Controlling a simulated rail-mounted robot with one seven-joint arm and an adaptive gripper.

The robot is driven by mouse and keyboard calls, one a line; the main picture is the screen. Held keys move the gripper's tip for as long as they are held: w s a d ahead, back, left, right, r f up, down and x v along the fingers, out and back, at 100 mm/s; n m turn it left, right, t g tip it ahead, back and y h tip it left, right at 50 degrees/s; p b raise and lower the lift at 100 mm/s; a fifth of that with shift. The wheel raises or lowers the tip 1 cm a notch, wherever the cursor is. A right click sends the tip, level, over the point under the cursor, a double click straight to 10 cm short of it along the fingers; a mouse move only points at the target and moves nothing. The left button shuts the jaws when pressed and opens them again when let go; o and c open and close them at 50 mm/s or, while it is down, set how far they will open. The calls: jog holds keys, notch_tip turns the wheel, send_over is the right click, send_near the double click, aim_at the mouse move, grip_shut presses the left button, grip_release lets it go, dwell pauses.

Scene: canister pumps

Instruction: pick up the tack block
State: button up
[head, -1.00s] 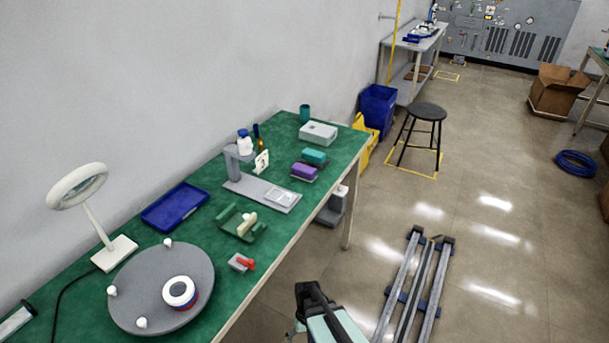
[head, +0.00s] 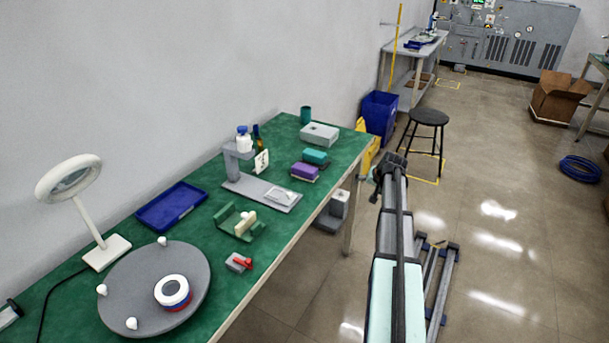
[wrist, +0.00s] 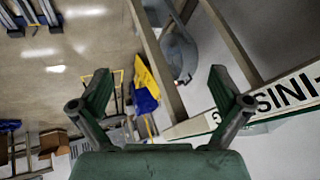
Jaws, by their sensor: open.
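No label marks the tack block, and I cannot tell for sure which object it is. Two block-like candidates lie side by side toward the far end of the green bench: a purple block (head: 305,170) on a pale base and a teal block (head: 315,156) behind it. My gripper (head: 391,163) is out past the bench's right edge, to the right of both blocks and apart from them. In the wrist view my gripper (wrist: 160,85) has its two fingers spread wide with nothing between them. Neither block shows in the wrist view.
The green bench (head: 262,260) also holds a grey box (head: 319,133), a grey stand (head: 262,190), a green cradle (head: 240,222), a blue tray (head: 172,206) and a round turntable (head: 125,280). A stool (head: 428,117) and blue bin (head: 380,110) stand beyond.

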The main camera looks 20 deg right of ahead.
notch_tip(320, 180, up, 5)
jog(key=w+d, duration=0.2)
notch_tip(320, 180, up, 22)
jog(key=m+g+p, duration=0.3)
jog(key=g+p, duration=0.4)
jog(key=p, duration=0.3)
send_over(305, 167)
jog(key=shift+y, duration=0.4)
jog(key=f, duration=0.3)
jog(key=f+p, duration=0.1)
jog(key=f, duration=0.3)
jog(key=f+p, duration=0.1)
jog(key=f, duration=0.3)
jog(key=shift+s+a+f, duration=0.15)
jog(key=shift+a+f, duration=0.1)
jog(key=shift+a, duration=0.05)
jog(key=shift+w+d+f+p, duration=0.15)
jog(key=shift+f+p, duration=0.45)
jog(key=shift+f, duration=0.8)
jog(key=shift+w+d+f+p, duration=0.1)
jog(key=shift+f+p, duration=0.5)
jog(key=shift+f, duration=0.8)
jog(key=c, duration=0.8)
